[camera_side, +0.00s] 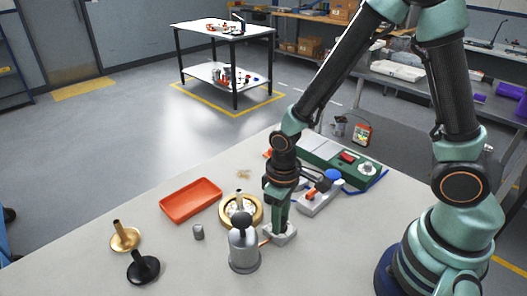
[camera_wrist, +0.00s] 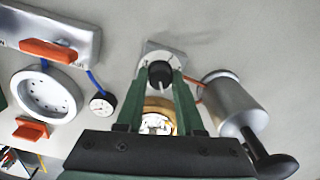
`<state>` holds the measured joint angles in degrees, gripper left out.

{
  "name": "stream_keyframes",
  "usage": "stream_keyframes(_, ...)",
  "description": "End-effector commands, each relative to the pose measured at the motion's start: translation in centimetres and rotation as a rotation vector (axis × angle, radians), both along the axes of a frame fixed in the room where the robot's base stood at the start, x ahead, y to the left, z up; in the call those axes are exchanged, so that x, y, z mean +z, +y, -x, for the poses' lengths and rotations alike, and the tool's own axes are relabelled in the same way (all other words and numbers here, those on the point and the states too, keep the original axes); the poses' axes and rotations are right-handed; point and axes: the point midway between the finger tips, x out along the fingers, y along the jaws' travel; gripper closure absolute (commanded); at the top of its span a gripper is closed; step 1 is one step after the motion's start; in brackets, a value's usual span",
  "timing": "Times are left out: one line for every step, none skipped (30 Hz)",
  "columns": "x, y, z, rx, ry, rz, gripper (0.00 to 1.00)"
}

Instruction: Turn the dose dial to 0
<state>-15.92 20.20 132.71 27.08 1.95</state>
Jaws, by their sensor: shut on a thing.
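The dose dial is a small black knob (camera_wrist: 160,73) on a pale square block (camera_wrist: 165,54), seen from above in the wrist view. A light mark on the knob is too small to read, and I cannot make out a scale or a 0. In the side view the pale block (camera_side: 287,238) sits on the table, and the knob is hidden by my fingers. My gripper (camera_side: 277,229) points straight down over the block. In the wrist view its green fingers (camera_wrist: 160,80) stand on either side of the knob, shut on it.
A silver cylinder with a black handle (camera_side: 244,255) stands close at the front left of the block. A brass ring (camera_side: 227,217) is just behind it. A grey unit with an orange lever (camera_side: 317,203) stands behind right. A red tray (camera_side: 190,200) lies left.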

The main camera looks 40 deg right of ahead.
Motion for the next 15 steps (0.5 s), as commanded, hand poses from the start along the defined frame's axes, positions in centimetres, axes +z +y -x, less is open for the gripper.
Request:
stream_keyframes(0.08, -0.01, 0.0, -0.012, 0.001, 0.0, 1.0)
stream_keyframes(0.08, -0.01, 0.0, -0.017, 0.001, 0.0, 1.0)
stream_keyframes(0.08, -0.01, 0.0, -0.023, 0.001, 0.0, 1.0)
stream_keyframes(0.08, -0.01, 0.0, -0.027, 0.001, 0.0, 1.0)
stream_keyframes(0.08, -0.01, 0.0, -0.03, 0.001, 0.0, 1.0)
stream_keyframes(0.08, -0.01, 0.0, -0.033, 0.001, 0.0, 1.0)
stream_keyframes(0.08, -0.01, 0.0, -0.035, 0.001, 0.0, 1.0)
stream_keyframes(0.08, -0.01, 0.0, -0.036, 0.001, 0.0, 1.0)
stream_keyframes(0.08, -0.01, 0.0, -0.037, 0.001, 0.0, 1.0)
stream_keyframes(0.08, -0.01, 0.0, -0.037, 0.001, 0.0, 1.0)
stream_keyframes(0.08, -0.01, 0.0, -0.037, 0.001, 0.0, 1.0)
stream_keyframes(0.08, -0.01, 0.0, -0.037, 0.001, 0.0, 1.0)
stream_keyframes(0.08, -0.01, 0.0, -0.037, 0.001, 0.0, 1.0)
stream_keyframes(0.08, -0.01, 0.0, -0.036, 0.001, 0.0, 1.0)
stream_keyframes(0.08, -0.01, 0.0, -0.036, 0.001, 0.0, 1.0)
